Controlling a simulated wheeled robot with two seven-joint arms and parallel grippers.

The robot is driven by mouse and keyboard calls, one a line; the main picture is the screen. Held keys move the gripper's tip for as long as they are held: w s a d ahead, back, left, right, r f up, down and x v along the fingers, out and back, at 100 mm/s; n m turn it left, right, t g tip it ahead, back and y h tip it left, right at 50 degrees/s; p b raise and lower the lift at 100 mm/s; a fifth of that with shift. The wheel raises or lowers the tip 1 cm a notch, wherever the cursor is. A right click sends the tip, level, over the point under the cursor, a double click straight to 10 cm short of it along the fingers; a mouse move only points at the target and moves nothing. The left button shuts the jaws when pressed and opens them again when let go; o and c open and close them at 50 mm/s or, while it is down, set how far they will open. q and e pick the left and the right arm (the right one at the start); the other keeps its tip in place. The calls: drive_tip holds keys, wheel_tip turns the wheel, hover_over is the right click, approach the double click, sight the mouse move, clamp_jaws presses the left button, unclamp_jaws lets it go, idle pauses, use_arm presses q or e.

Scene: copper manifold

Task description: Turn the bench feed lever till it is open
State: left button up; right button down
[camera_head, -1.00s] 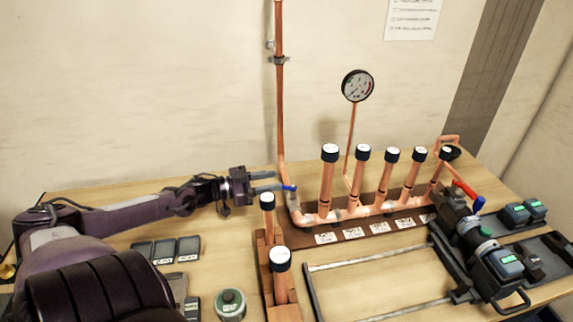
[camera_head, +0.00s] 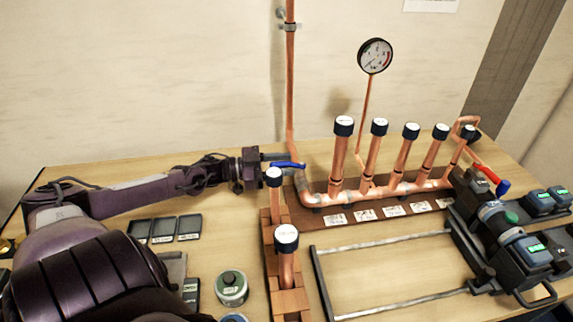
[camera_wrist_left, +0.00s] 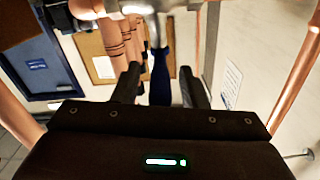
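The blue lever (camera_head: 288,165) sits at the foot of the tall copper riser, at the left end of the copper manifold (camera_head: 375,193). It points left, toward my left gripper (camera_head: 279,158). In the left wrist view the blue lever (camera_wrist_left: 160,78) lies between the two dark fingers of my left gripper (camera_wrist_left: 160,86), with a gap on each side. That gripper is open around the lever and not closed on it. The metal valve body (camera_wrist_left: 150,8) shows at the top of that view, partly cut off. My right gripper is not in view.
Two capped copper stubs stand in a block (camera_head: 270,240) just in front of the gripper. A pressure gauge (camera_head: 375,56) rises behind the manifold. A red lever (camera_head: 487,174) and a dark machine (camera_head: 505,235) are at the right. Small trays (camera_head: 164,229) lie front left.

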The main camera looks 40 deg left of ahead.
use_arm(q)
drive_tip(key=shift+w+d, duration=0.45)
drive_tip(key=shift+w, duration=0.05)
drive_tip(key=shift+c, duration=0.2)
clamp_jaws()
